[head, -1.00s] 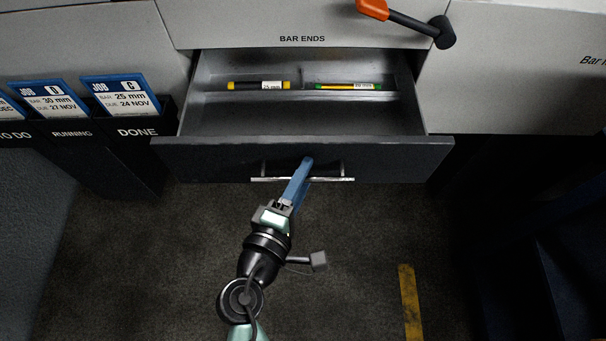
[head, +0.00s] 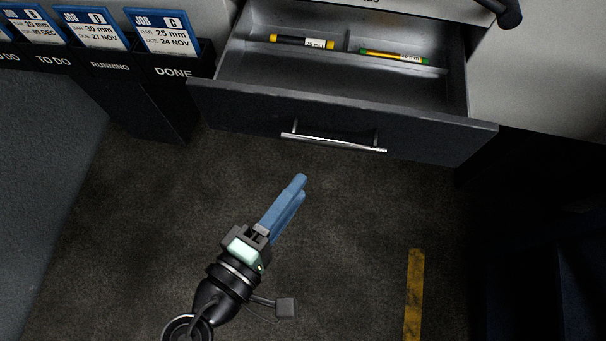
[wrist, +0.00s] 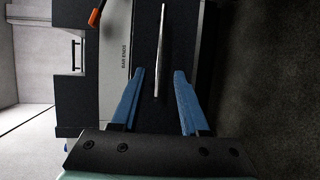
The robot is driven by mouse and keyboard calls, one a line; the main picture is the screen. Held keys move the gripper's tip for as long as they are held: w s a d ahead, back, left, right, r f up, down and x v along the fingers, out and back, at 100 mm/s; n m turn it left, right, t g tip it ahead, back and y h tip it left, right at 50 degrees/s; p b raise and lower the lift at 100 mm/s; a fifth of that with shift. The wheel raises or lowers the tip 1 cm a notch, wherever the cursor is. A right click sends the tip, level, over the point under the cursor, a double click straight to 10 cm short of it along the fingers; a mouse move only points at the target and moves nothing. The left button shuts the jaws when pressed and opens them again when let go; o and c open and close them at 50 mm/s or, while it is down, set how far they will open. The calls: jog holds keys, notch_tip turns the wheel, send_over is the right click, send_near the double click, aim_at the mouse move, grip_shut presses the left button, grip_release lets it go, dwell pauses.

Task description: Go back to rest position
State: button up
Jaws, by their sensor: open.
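My gripper (head: 298,188) has blue fingers and is empty, below and a little left of the drawer handle (head: 333,142) in the head view, apart from it. In the wrist view my gripper (wrist: 158,78) is open, its two fingers spread, with the bright handle bar (wrist: 161,50) beyond and between them. The dark-fronted drawer (head: 240,108) stands pulled out. Inside it lie a bar with yellow ends (head: 302,41) in the left part and a yellow-green bar (head: 394,57) in the right part.
A rack with job cards (head: 163,32) and a DONE pocket (head: 175,72) stands at the upper left. A black knob (head: 507,14) juts out at the top right. A yellow stripe (head: 414,295) marks the floor, which is clear around my gripper.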

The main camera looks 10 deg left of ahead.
dwell(0.6)
jog(key=w+d+r+m+t+y, duration=0.1)
jog(key=w+r+m+t, duration=0.1)
jog(key=w+r+m, duration=0.55)
jog(key=w+d+r+m+t+y, duration=0.1)
jog(key=w+d+r+m+t, duration=0.1)
jog(key=w+r, duration=0.95)
jog(key=s+d+r+m+t+y+p, duration=0.1)
jog(key=s+r+m+t+p, duration=0.3)
jog(key=r, duration=1.2)
jog(key=s+r+n+t+y+p, duration=0.1)
jog(key=s+r+t+y+p, duration=0.35)
jog(key=r, duration=1.15)
jog(key=s+d+r+m+h+p, duration=0.15)
jog(key=r+p, duration=0.45)
jog(key=r, duration=1)
notch_tip(320, 180, down, 31)
jog(key=a+b, duration=0.2)
jog(key=b, duration=2.8)
jog(key=shift+w, duration=0.15)
